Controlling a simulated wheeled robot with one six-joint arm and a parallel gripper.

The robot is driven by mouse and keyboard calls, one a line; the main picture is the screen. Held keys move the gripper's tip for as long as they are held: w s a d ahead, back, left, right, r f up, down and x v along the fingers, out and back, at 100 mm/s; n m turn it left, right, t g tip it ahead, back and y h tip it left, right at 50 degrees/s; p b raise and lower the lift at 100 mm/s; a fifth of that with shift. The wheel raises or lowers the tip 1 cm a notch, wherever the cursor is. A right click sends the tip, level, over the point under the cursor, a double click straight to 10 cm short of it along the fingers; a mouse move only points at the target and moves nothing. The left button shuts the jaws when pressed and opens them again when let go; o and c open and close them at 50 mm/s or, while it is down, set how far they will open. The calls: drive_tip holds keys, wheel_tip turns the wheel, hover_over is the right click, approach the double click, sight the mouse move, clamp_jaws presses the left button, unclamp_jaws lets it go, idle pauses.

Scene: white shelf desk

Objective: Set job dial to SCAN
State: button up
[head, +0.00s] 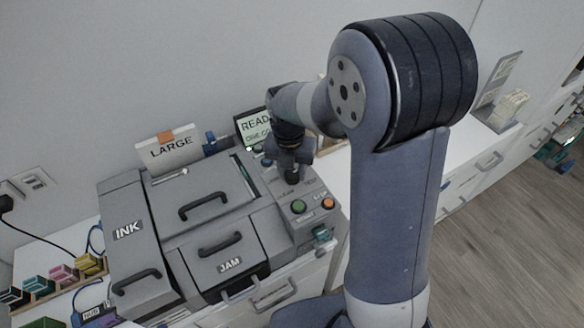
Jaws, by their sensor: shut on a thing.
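A grey multifunction printer (190,222) stands on the white desk. Its control panel is on the right side, with a green button (299,206) and an orange button (328,203) at the front. My gripper (292,180) points down over the panel behind these buttons and is shut on a dark knob, which I take to be the job dial (292,177). The gripper covers most of the dial. Its setting and any SCAN mark are too small or hidden to read. A screen (254,127) behind the panel shows text beginning "READ", partly hidden by my arm.
The printer has a lid with a handle (203,206), an INK door (127,230) and a JAM door (228,264). A box marked LARGE (168,150) stands behind. Small coloured cartridges (62,274) sit at left. My arm blocks the right-centre view.

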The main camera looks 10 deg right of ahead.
sight(290, 173)
drive_tip(key=shift+n, duration=0.9)
drive_tip(key=o, duration=1)
drive_tip(key=shift+c, duration=0.2)
wheel_tip(290, 173, up, 11)
drive_tip(key=shift+a, duration=0.3)
drive_tip(key=shift+f, duration=0.25)
